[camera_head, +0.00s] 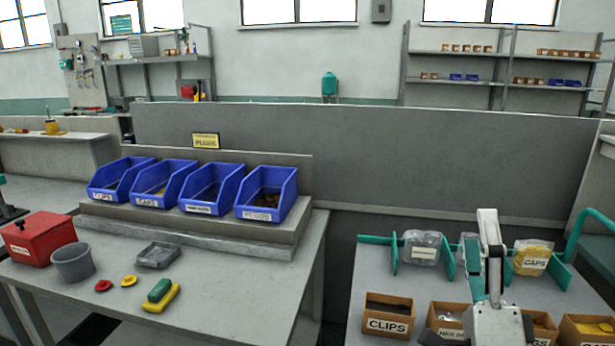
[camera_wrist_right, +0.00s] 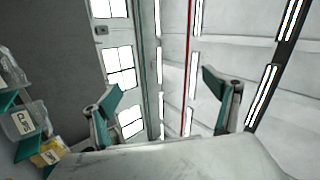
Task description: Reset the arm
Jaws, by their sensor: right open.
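My right gripper (camera_head: 487,250) stands upright over the front of the right-hand table in the head view, fingers pointing up. In the right wrist view its two teal-padded fingers (camera_wrist_right: 162,88) are spread wide with nothing between them. Beyond them are the room's windows and wall. My left gripper is not in view.
The right table holds cardboard boxes, including a clips box (camera_head: 388,316), close around my right arm. A teal rack with a bag of caps (camera_head: 533,258) is behind it. The left table holds blue bins (camera_head: 266,193), a red box (camera_head: 38,238) and a grey cup (camera_head: 73,263).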

